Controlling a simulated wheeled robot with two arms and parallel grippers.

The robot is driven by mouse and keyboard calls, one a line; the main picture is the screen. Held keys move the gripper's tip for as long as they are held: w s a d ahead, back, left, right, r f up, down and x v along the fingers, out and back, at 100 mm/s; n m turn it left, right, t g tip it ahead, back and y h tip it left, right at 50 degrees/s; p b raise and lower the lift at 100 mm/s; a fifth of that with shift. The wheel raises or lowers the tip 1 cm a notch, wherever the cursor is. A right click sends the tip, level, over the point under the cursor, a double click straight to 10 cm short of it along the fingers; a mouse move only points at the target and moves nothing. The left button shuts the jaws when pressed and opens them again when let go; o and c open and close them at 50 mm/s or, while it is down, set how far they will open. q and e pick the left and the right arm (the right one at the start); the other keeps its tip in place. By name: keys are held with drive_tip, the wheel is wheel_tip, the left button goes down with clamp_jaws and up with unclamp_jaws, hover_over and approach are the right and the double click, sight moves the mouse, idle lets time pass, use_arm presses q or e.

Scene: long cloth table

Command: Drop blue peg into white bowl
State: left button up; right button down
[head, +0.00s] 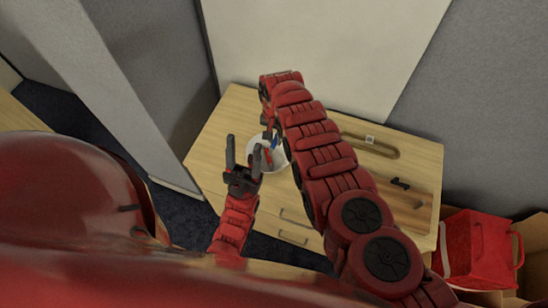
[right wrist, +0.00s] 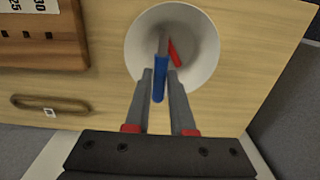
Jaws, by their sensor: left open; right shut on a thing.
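The white bowl (head: 280,160) stands on the wooden table top, partly hidden by my grippers in the head view. It shows clearly in the right wrist view (right wrist: 200,30), with a red piece (right wrist: 174,52) inside it. My right gripper (right wrist: 160,73) is shut on the blue peg (right wrist: 159,85), over the near part of the bowl. A grey length shows beyond the blue part; I cannot tell if it belongs to the peg. In the head view a bit of blue (head: 274,143) shows above the bowl. My left gripper (head: 244,147) is open and empty, just left of the bowl.
A brown loop (head: 385,151) with a white tag lies right of the bowl on the table (head: 220,130). A black item (head: 400,184) lies on a wooden board (head: 420,207) farther right. A red bag (head: 475,250) is beyond the table's right end. A wall stands behind.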

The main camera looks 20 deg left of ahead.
drive_tip(key=shift+s+f, duration=0.1)
drive_tip(key=shift+f, duration=0.2)
wheel_tip(320, 180, down, 6)
drive_tip(key=b, duration=0.6)
drive_tip(key=shift+a+r, duration=0.1)
drive_tip(key=shift+r, duration=0.05)
drive_tip(key=shift+r, duration=0.1)
drive_tip(key=c, duration=0.7)
unclamp_jaws()
